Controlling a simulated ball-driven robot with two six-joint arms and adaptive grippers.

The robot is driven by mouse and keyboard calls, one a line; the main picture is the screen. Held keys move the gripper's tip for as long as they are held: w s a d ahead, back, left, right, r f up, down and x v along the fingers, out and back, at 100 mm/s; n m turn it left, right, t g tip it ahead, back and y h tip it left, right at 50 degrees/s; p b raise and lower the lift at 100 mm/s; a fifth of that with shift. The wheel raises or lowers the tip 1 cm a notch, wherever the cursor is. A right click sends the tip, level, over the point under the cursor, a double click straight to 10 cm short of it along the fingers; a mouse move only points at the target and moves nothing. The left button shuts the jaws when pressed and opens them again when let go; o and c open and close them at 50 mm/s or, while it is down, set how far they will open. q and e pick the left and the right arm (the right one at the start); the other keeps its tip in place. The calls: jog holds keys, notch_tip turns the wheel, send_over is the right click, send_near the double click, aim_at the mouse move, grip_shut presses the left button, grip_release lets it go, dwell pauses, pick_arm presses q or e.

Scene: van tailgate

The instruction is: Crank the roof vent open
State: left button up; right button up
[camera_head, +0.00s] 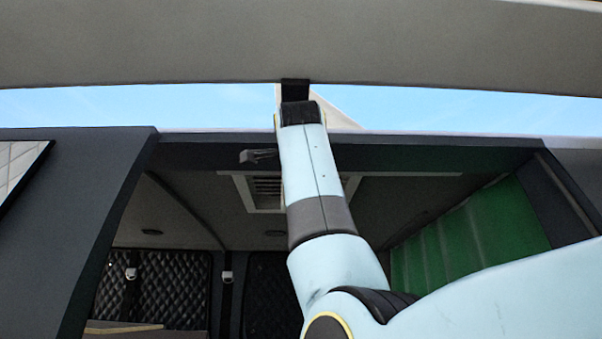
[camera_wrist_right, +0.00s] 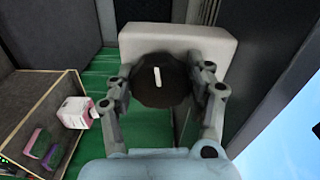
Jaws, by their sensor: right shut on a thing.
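A dark round crank knob (camera_wrist_right: 160,88) with a white line shows in the right wrist view, on a pale box-shaped mount (camera_wrist_right: 205,42). My right gripper (camera_wrist_right: 165,76) has a finger on each side of the knob and is shut on it. The white line stands nearly upright in the picture. In the head view my right arm reaches up across the middle, and its fingers and the knob are not to be made out there. The roof vent (camera_head: 265,190), a pale frame with slats, is in the dark ceiling, partly hidden by my arm. My left gripper is in neither view.
The raised tailgate (camera_head: 150,45) spans the top of the head view. A green panel (camera_head: 470,240) is at the right inside the van. In the wrist view, an open-topped case (camera_wrist_right: 30,98) with small coloured things stands at left, a pink-and-white carton (camera_wrist_right: 73,113) beside its edge.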

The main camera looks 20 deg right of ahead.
jog(key=shift+r, duration=0.15)
dwell(0.4)
jog(key=o, duration=1.2)
jog(key=shift+a, duration=0.15)
jog(key=shift+c, duration=0.2)
